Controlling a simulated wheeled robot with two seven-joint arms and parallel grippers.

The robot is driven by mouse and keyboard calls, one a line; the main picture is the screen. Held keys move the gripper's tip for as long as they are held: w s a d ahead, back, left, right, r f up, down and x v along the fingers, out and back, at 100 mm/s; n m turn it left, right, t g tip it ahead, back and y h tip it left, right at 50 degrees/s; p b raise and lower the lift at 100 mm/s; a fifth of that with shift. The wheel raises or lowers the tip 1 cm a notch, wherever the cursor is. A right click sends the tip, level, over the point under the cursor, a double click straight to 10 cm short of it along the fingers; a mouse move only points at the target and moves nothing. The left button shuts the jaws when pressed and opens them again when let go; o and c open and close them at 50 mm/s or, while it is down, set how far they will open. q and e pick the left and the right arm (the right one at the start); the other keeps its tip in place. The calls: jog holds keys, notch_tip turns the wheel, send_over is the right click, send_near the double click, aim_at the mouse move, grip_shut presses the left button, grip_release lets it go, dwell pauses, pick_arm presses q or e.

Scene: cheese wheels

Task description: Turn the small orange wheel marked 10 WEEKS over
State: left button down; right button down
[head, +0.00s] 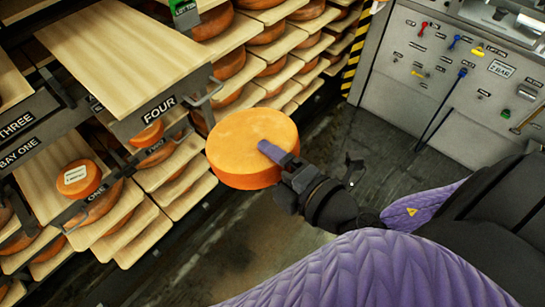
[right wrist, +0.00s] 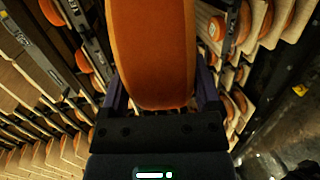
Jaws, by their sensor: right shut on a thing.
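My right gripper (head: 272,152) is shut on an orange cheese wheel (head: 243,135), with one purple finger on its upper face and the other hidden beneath. The wheel is held nearly flat in the air in front of the shelves; no marking shows on its upper face. In the right wrist view the wheel's orange rim (right wrist: 152,55) fills the gap between the fingers (right wrist: 160,100). A smaller orange wheel (head: 72,189) with a white label lies on a pulled-out board at the left; its print is too small to read. My left gripper is not in view.
Racks of wooden boards with cheese wheels (head: 270,33) fill the left and back. An empty board (head: 115,55) sticks out above the FOUR sign (head: 158,109). Another small wheel (head: 147,134) sits below it. A grey control panel (head: 440,80) stands right; dark floor (head: 365,150) lies between.

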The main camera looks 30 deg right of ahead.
jog(key=shift+f+t+b, duration=0.45)
jog(key=shift+t+b, duration=0.25)
jog(key=shift+b, duration=0.45)
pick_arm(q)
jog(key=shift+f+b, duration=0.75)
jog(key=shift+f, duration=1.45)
pick_arm(e)
jog(key=shift+s+t, duration=0.1)
jog(key=shift+t, duration=0.4)
